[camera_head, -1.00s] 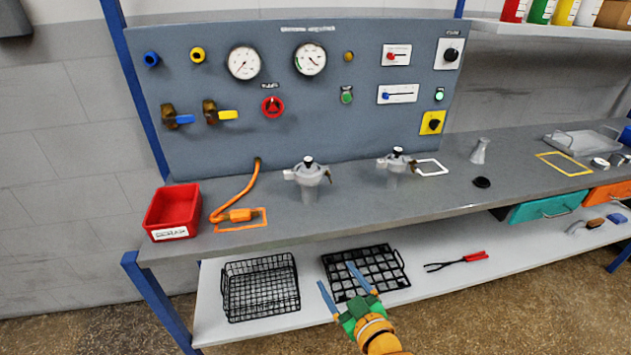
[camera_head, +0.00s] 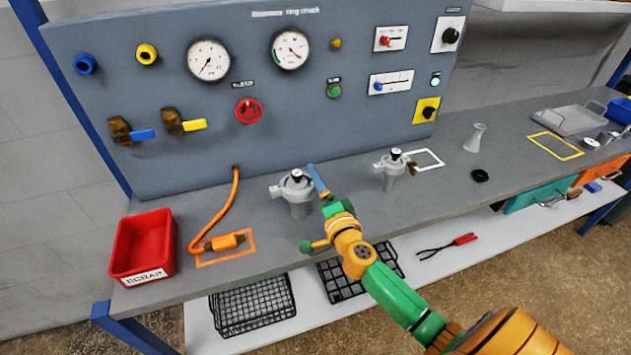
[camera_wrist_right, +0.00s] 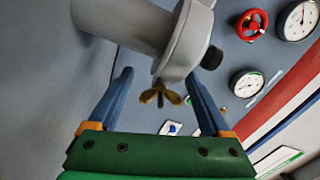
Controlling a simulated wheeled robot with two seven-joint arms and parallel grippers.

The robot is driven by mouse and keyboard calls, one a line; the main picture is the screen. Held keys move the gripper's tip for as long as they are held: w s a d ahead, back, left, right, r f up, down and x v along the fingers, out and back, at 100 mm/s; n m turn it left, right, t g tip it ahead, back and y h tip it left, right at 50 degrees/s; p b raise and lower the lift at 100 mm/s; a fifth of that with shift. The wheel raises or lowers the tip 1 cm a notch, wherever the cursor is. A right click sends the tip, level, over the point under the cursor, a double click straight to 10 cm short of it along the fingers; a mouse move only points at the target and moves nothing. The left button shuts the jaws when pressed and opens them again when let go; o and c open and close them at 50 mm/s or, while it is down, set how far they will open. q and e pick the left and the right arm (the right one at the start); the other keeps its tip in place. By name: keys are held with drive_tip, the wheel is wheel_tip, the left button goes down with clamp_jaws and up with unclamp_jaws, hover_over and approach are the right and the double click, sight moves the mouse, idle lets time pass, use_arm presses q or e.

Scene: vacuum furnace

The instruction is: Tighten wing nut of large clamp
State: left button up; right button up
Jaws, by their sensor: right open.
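The large clamp (camera_head: 297,192) is a grey round fitting with a black knob on top, standing on the bench left of a smaller similar clamp (camera_head: 393,165). In the right wrist view the large clamp's grey body (camera_wrist_right: 182,45) fills the top, with its brass wing nut (camera_wrist_right: 160,95) below it. My right gripper (camera_head: 316,180) is at the large clamp's right side. In the wrist view its open blue fingers (camera_wrist_right: 160,76) stand on either side of the wing nut, with a gap to it on both sides. My left gripper is out of view.
A red scrap bin (camera_head: 143,247) and an orange hose (camera_head: 212,220) lie to the left on the bench (camera_head: 440,185). The panel (camera_head: 290,120) with gauges and valves rises close behind the clamps. Wire baskets (camera_head: 252,306) and red-handled tongs (camera_head: 450,244) are on the lower shelf.

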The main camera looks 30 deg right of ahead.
drive_tip(key=shift+w, duration=0.4)
drive_tip(key=shift+s, duration=0.15)
drive_tip(key=shift+c, duration=0.7)
clamp_jaws()
drive_tip(key=shift+r+m+p, duration=0.2)
drive_tip(key=shift+m+p, duration=0.3)
drive_tip(key=shift+m, duration=0.3)
drive_tip(key=shift+f+m, duration=0.1)
drive_tip(key=shift+m, duration=1)
drive_tip(key=shift+o, duration=0.7)
unclamp_jaws()
